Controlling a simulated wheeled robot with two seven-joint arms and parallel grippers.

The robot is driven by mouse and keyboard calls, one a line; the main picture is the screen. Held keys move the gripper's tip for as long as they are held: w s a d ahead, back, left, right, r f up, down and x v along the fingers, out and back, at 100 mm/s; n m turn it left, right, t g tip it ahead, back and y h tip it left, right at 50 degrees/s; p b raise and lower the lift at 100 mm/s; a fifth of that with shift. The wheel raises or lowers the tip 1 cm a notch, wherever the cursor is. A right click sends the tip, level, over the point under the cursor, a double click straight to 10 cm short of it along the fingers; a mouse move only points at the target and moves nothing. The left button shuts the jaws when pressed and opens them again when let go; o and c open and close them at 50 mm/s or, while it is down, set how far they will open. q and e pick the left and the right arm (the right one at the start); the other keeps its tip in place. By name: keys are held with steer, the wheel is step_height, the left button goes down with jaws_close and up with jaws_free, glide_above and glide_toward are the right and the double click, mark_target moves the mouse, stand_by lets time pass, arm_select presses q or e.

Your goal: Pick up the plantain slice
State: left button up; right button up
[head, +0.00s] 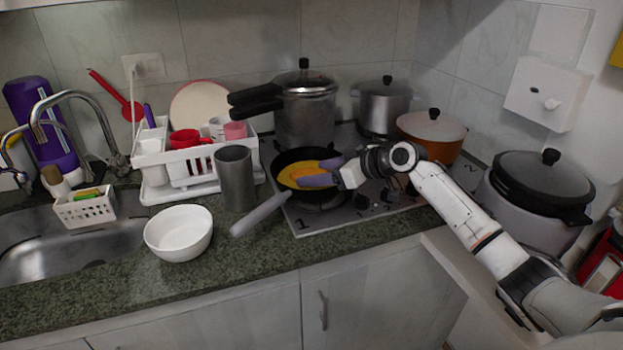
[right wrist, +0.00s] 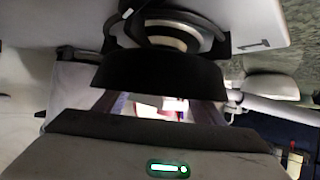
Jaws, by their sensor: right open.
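A black frying pan (head: 283,160) with a grey handle sits on the front left burner of the stove. Yellow-orange matter (head: 296,174) lies in the pan; I cannot make out a separate plantain slice in it. My right gripper (head: 319,173) reaches in from the right over the pan. Its two purplish-grey fingers are apart, with yellow showing between them. I cannot tell whether they touch it. My left gripper is not in view.
A pressure cooker (head: 305,110), a steel pot (head: 383,108) and an orange pot (head: 433,135) stand behind and right of the pan. A grey cylinder (head: 236,180), a white bowl (head: 179,232) and a dish rack (head: 180,180) stand left.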

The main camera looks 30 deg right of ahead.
steer(key=shift+s+f, duration=0.1)
steer(key=shift+f, duration=0.25)
steer(key=c, duration=1.3)
steer(key=shift+o, duration=0.2)
